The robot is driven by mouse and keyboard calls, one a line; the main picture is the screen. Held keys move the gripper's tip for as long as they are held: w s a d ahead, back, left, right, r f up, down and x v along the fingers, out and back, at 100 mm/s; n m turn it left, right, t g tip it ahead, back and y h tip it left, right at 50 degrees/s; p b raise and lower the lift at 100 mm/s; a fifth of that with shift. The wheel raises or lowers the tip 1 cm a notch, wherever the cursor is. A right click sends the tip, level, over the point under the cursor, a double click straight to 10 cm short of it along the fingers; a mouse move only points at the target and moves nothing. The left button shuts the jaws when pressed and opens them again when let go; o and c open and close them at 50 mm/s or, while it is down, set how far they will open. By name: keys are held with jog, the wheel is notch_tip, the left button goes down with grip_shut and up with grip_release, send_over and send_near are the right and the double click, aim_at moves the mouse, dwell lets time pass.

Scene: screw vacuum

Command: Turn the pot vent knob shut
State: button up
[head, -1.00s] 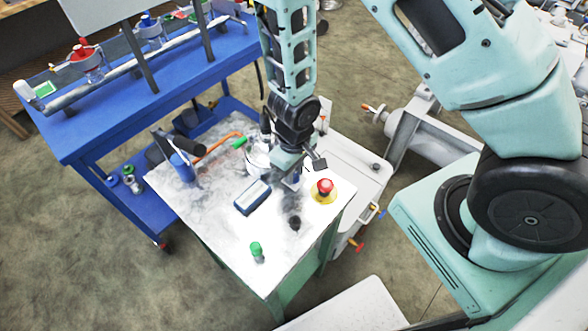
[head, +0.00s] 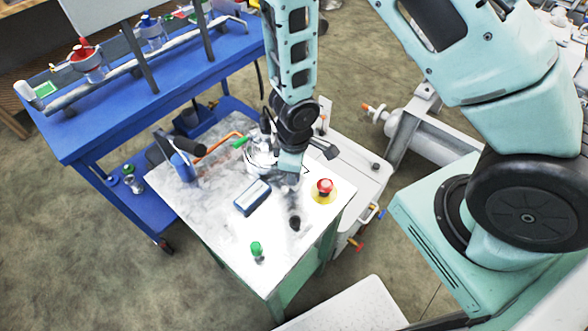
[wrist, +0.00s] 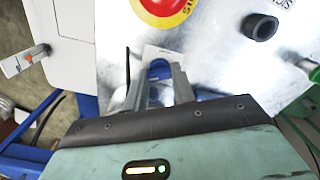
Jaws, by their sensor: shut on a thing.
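My gripper (wrist: 160,92) points down at the table's far part, right beside the silver pot (head: 259,160), in the head view. In the wrist view its two fingers stand close on either side of a small blue part (wrist: 159,70), which looks like the vent knob. A pale plate (wrist: 164,52) shows just beyond it. The gripper is shut on this blue part. In the head view my gripper hides the knob. The pot is hidden behind the gripper body in the wrist view. The knob's exact angle cannot be told.
A red emergency button (head: 325,186) on a yellow disc stands close right of my gripper. A blue-edged meter (head: 252,197), a black port (head: 294,223) and a green-capped piece (head: 256,249) are on the white tabletop (head: 225,228). A blue bench (head: 120,120) stands behind left.

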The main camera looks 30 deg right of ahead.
dwell(0.4)
jog(key=o, duration=1)
notch_tip(320, 180, up, 17)
jog(key=p, duration=0.7)
jog(key=shift+r+p, duration=0.2)
jog(key=shift+p, duration=0.1)
